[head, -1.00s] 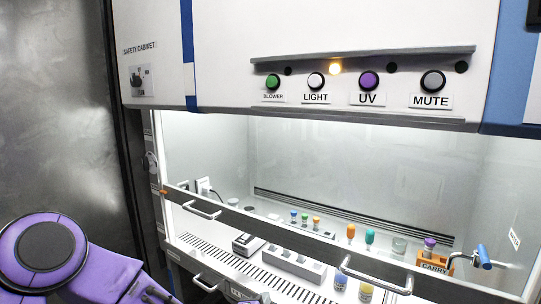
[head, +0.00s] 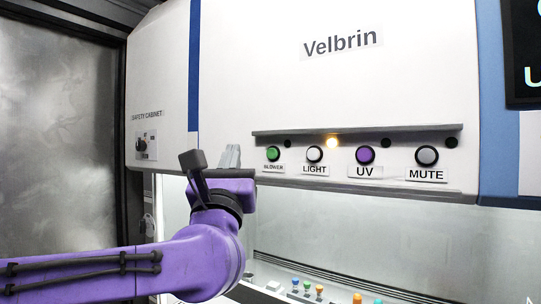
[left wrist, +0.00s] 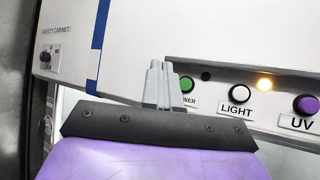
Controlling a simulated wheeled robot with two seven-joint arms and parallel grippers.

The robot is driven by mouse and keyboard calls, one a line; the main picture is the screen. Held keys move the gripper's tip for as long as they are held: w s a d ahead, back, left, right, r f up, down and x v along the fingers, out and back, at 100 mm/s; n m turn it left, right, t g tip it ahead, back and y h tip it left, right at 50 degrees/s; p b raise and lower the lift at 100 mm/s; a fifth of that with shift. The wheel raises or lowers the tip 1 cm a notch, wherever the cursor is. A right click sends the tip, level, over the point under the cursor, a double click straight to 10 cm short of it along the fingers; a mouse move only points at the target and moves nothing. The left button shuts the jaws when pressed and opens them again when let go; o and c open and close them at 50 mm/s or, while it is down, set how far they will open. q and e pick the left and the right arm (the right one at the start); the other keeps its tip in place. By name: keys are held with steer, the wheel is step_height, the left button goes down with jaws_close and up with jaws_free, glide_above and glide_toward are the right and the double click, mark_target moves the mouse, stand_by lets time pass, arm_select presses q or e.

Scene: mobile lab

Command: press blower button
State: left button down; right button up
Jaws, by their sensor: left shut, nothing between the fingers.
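The green blower button (head: 272,153) sits at the left end of the button row on the cabinet front, above its BLOWER label. It also shows in the left wrist view (left wrist: 186,84), just right of the fingertips, with its label partly hidden by the gripper. My left gripper (head: 231,154) is shut and empty. In the head view its grey fingers point up, left of the green button; in the left wrist view the shut fingers (left wrist: 158,80) stand close beside it. I cannot tell the depth gap. My right gripper is out of view.
The white LIGHT (head: 314,154), purple UV (head: 365,155) and grey MUTE (head: 427,156) buttons continue the row to the right. A lit amber lamp (head: 332,142) is above them. A ledge (head: 355,131) overhangs the row. A safety cabinet switch (head: 142,145) is at left.

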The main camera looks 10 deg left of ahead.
mark_target(272, 154)
arm_select(q)
steer(key=shift+w+f, duration=0.1)
steer(key=w+d+p, duration=0.1)
steer(key=w, duration=0.1)
steer(key=w+d+p, duration=0.1)
steer(key=w, duration=0.2)
steer(key=w+d+p, duration=0.1)
steer(key=w+p, duration=0.1)
steer(key=w, duration=0.1)
steer(key=shift+w, duration=0.2)
stand_by(2.0)
steer(key=shift+w+d, duration=0.2)
steer(key=shift+w, duration=0.2)
